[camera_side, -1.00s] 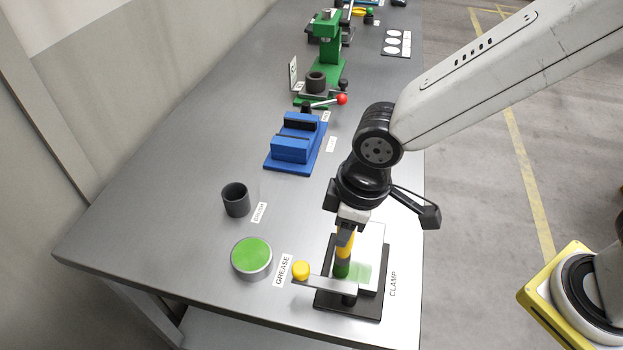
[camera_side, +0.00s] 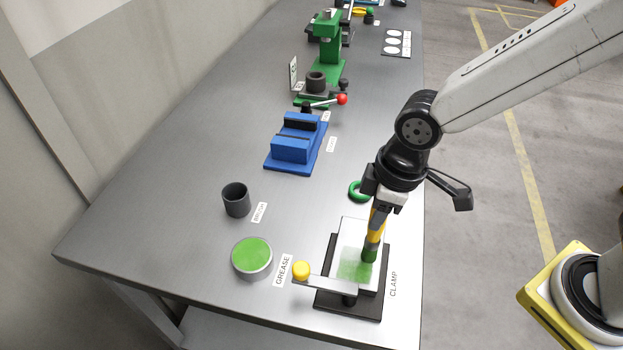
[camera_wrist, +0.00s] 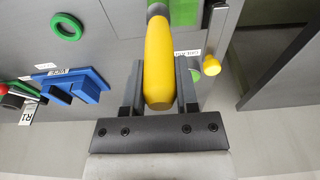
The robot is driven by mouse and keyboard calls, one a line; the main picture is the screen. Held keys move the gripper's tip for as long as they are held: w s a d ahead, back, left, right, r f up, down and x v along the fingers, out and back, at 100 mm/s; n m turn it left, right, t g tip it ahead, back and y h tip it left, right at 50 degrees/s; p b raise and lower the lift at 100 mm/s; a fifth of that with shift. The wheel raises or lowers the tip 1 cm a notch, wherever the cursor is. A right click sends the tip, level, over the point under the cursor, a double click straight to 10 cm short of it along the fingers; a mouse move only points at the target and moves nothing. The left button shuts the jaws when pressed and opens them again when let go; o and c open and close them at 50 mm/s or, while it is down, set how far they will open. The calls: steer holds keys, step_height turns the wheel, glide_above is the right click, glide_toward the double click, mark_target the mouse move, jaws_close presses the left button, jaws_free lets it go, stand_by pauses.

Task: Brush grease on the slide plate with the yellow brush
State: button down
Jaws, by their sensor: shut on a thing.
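My gripper (camera_side: 381,204) is shut on the yellow brush (camera_side: 376,222) and holds it tilted, bristles down. The brush's green-coated tip (camera_side: 369,254) is over the right part of the slide plate and seems to touch it. The pale slide plate (camera_side: 348,234) lies in the black clamp (camera_side: 352,305). A translucent green smear of grease (camera_side: 353,268) covers part of the plate. In the wrist view the yellow handle (camera_wrist: 158,65) sits between my two fingers, and the plate is mostly hidden. The grease tin (camera_side: 251,257), full of green grease, stands left of the clamp.
The clamp's lever with a yellow knob (camera_side: 301,270) sticks out to the left. An empty dark brush cup (camera_side: 236,199), a blue vice (camera_side: 297,144) and a green ring (camera_side: 358,191) stand nearby. The bench is clear between the cup and the ring.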

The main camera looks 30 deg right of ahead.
steer(key=shift+w+a, duration=1.8)
steer(key=shift+a, duration=0.05)
steer(key=shift+s+d, duration=2.2)
steer(key=shift+w+a, duration=2.15)
step_height(320, 180, up, 8)
